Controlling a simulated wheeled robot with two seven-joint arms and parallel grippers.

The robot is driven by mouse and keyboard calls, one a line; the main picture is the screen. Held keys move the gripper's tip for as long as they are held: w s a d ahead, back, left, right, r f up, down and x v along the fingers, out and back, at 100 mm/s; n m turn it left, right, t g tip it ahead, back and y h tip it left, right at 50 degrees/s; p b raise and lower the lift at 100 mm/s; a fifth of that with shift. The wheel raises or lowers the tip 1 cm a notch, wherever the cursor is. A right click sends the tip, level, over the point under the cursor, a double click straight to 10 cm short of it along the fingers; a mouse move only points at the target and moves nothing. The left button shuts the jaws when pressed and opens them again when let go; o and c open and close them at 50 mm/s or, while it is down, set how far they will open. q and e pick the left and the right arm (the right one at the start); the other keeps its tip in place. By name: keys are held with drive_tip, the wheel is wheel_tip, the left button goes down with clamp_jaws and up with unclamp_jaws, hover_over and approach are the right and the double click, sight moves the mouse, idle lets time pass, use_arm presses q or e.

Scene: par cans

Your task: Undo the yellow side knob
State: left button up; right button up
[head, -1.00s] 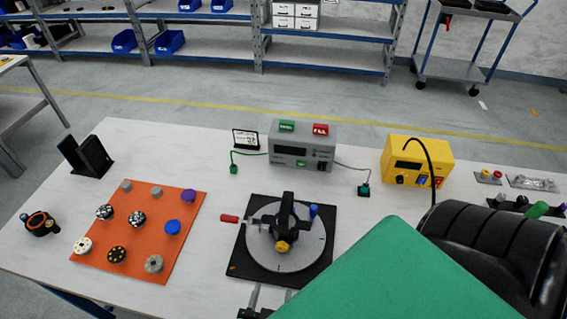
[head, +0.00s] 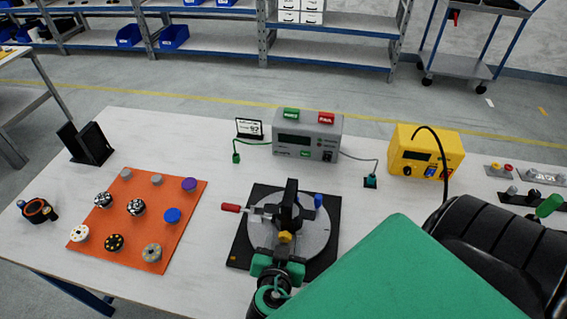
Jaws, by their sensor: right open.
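The yellow side knob (head: 285,237) sits on the front of a black fixture (head: 290,208), which stands on a round grey plate (head: 318,232) over a black base (head: 242,236). A blue knob (head: 319,201) is at the fixture's right, and a rod with a red handle (head: 231,208) points left. My right gripper (head: 279,262) has green fingers, is open and is just on the near side of the yellow knob. I cannot tell whether a finger touches it. The gripper covers the near edge of the base. My left gripper is out of view.
An orange mat (head: 143,222) with several round pieces lies at the left. A grey meter box (head: 308,136) and a yellow meter box (head: 426,150) stand behind the fixture. My green arm link covers the lower right.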

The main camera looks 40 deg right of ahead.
drive_tip(key=c, duration=1)
drive_tip(key=shift+r+p, duration=0.1)
drive_tip(key=shift+p, duration=0.4)
drive_tip(key=n+g+h+p, duration=0.1)
drive_tip(key=n+p, duration=0.1)
drive_tip(key=shift+a+p, duration=0.1)
drive_tip(key=shift+p, duration=0.25)
drive_tip(key=shift+n+p, duration=0.3)
drive_tip(key=shift+p, duration=0.05)
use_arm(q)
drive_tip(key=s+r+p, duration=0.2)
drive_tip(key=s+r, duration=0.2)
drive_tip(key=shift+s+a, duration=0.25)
use_arm(e)
drive_tip(key=shift+w+n+g+h, duration=0.1)
drive_tip(key=shift+n+g+h, duration=0.55)
drive_tip(key=shift+n, duration=0.35)
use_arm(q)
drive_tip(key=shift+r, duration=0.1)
